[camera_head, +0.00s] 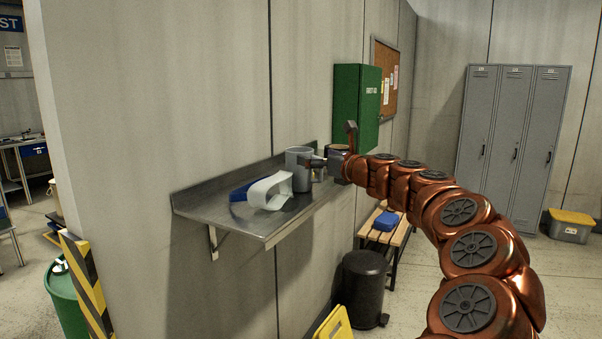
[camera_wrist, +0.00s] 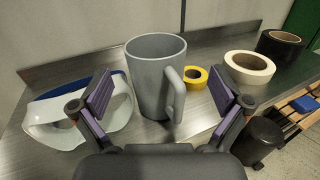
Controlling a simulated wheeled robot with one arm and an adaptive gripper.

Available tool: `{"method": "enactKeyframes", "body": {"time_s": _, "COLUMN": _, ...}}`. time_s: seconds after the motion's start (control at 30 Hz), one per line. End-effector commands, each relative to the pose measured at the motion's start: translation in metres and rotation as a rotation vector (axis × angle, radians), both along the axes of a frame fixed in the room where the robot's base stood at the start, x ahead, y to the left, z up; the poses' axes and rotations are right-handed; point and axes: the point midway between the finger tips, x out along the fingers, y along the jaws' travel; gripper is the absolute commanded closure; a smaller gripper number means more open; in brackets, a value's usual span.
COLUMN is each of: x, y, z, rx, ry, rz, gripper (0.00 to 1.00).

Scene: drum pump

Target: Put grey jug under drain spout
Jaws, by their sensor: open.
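The grey jug (camera_wrist: 150,85) stands upright on a steel wall shelf, its handle turned toward the right front in the wrist view. My gripper (camera_wrist: 165,108) is open and empty, with one finger to the left of the jug and one to the right. The jug is ahead of and between the fingers, and I see no finger touching it. In the head view my gripper (camera_head: 317,170) is at the shelf, close to the jug. I see no drain spout in either view.
On the steel shelf (camera_head: 215,197), a white and blue visor-like item (camera_wrist: 55,128) lies left of the jug. Yellow (camera_wrist: 195,77), white (camera_wrist: 249,68) and black (camera_wrist: 280,49) tape rolls are to its right. Below are a black bin (camera_head: 364,285) and a bench (camera_head: 398,237). A green drum (camera_head: 68,300) stands far left.

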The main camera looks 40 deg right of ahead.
Motion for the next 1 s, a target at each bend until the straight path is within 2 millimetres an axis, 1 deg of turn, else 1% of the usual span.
{"method": "enactKeyframes", "body": {"time_s": 0.17, "x": 0.016, "y": 0.001, "z": 0.002, "rx": -0.002, "ry": 0.003, "rz": 0.004, "gripper": 0.00}}
{"method": "enactKeyframes", "body": {"time_s": 0.33, "x": 0.040, "y": 0.004, "z": 0.008, "rx": -0.003, "ry": 0.004, "rz": 0.007, "gripper": 0.00}}
{"method": "enactKeyframes", "body": {"time_s": 0.5, "x": 0.055, "y": 0.000, "z": 0.007, "rx": -0.003, "ry": 0.002, "rz": 0.004, "gripper": 0.00}}
{"method": "enactKeyframes", "body": {"time_s": 0.6, "x": 0.058, "y": 0.000, "z": 0.006, "rx": -0.003, "ry": 0.002, "rz": 0.004, "gripper": 0.00}}
{"method": "enactKeyframes", "body": {"time_s": 0.83, "x": 0.059, "y": 0.000, "z": 0.006, "rx": -0.003, "ry": 0.002, "rz": 0.004, "gripper": 0.00}}
{"method": "enactKeyframes", "body": {"time_s": 1.0, "x": 0.058, "y": 0.000, "z": 0.006, "rx": -0.003, "ry": 0.002, "rz": 0.004, "gripper": 0.18}}
